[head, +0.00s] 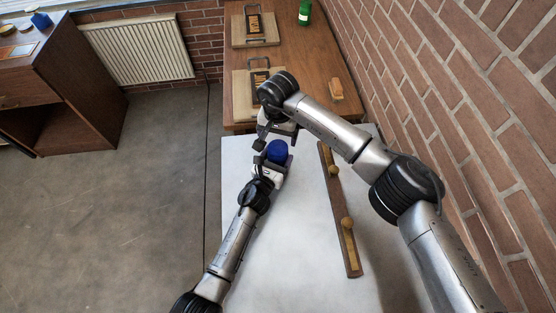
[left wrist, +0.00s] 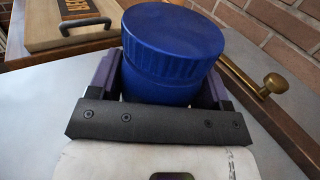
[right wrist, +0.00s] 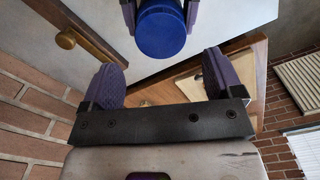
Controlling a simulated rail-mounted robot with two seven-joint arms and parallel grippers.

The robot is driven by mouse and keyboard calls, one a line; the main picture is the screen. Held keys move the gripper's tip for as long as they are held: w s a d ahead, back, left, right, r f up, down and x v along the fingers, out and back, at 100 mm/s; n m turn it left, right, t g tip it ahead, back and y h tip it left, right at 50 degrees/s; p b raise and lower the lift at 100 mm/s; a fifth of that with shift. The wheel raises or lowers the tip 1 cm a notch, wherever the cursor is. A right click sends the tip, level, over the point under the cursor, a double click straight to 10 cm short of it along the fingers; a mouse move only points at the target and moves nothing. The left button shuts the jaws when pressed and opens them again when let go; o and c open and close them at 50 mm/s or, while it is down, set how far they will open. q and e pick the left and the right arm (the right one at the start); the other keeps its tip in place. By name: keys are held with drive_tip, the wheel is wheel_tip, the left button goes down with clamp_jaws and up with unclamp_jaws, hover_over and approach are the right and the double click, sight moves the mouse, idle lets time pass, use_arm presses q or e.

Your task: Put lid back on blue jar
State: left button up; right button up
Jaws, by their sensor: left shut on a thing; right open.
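The blue jar (head: 277,153) is upright between the fingers of my left gripper (head: 268,168), which is shut on its body. In the left wrist view the jar's smooth body (left wrist: 165,90) carries a wider blue lid with a ridged rim (left wrist: 172,35). The lid sits level on top; whether it is screwed tight I cannot tell. My right gripper (head: 268,140) is open and empty, close to the jar on its far side. In the right wrist view the lid's round top (right wrist: 161,34) lies beyond the two spread fingertips (right wrist: 165,72), apart from them.
A wooden rail with two round brass knobs (head: 325,165) lies on the white table (head: 300,260), right of the jar. A brown wooden table (head: 310,60) behind holds two boards with handles (head: 268,22), a green container (head: 304,12) and a tan block (head: 336,90). A brick wall (head: 480,80) bounds the right.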

sight(278, 147)
drive_tip(key=shift+f, duration=2.85)
drive_tip(key=shift+c, duration=0.2)
